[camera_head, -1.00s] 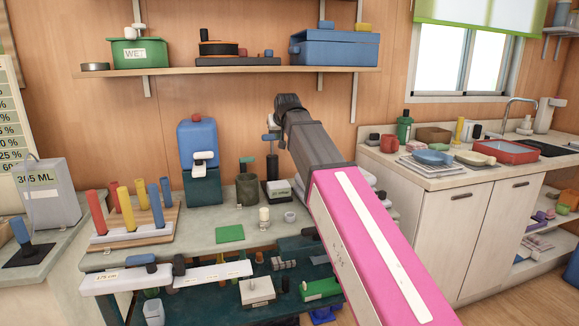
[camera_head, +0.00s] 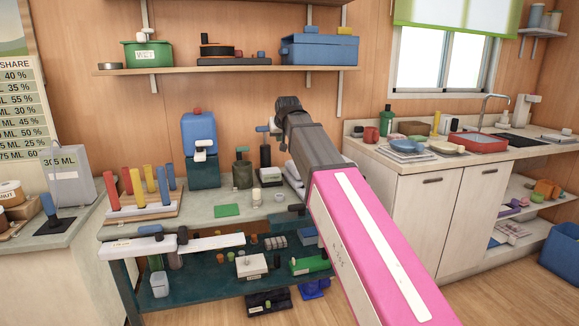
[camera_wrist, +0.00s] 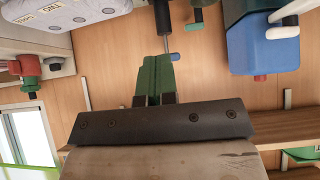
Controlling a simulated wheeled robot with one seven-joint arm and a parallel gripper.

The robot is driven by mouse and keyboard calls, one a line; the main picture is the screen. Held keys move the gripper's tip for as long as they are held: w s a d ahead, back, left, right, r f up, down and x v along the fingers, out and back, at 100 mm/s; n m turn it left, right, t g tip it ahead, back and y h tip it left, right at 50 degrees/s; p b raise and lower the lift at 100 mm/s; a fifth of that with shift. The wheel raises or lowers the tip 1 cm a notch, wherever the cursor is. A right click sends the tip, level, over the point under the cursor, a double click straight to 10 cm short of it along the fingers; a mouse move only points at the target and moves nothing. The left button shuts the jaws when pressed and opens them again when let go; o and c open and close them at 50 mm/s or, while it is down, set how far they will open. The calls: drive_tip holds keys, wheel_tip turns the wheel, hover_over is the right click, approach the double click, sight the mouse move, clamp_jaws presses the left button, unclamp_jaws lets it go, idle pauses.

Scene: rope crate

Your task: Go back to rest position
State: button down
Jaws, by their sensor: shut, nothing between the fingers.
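My arm, pink with a grey end (camera_head: 310,145), reaches up and forward across the middle of the head view. Its tip stands in front of the wooden wall, and I cannot make out the fingers there. My gripper (camera_wrist: 154,78) shows in the wrist view as narrow green fingers close together beyond a dark bar. It is shut and empty. The wrist picture is turned over, with the blue dispenser (camera_wrist: 264,42) at the upper right, apart from the fingers.
The workbench (camera_head: 205,212) holds a rack of coloured rods (camera_head: 143,206), a blue dispenser (camera_head: 199,135) and a green mat (camera_head: 227,210). A wall shelf (camera_head: 220,70) runs above. A sink counter (camera_head: 440,163) stands at the right. Bare floor (camera_head: 215,315) shows in front.

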drive_tip(key=s+d+f+m+g+h, duration=0.1)
drive_tip(key=s+d+f, duration=0.25)
drive_tip(key=f, duration=0.55)
drive_tip(key=s+d+f+g, duration=0.2)
drive_tip(key=d+f, duration=0.3)
drive_tip(key=f, duration=0.4)
drive_tip(key=s+d+f+m+g+h, duration=0.1)
drive_tip(key=s+d+f, duration=0.25)
drive_tip(key=f, duration=0.65)
drive_tip(key=s+d+f+g, duration=0.2)
drive_tip(key=s+d+f, duration=0.3)
drive_tip(key=s+f, duration=0.4)
drive_tip(key=s+d+f+m+g, duration=0.1)
drive_tip(key=s+d+f+g, duration=0.1)
drive_tip(key=s+d+f, duration=0.3)
drive_tip(key=s+f, duration=0.4)
drive_tip(key=f, duration=0.1)
drive_tip(key=shift+d, duration=0.4)
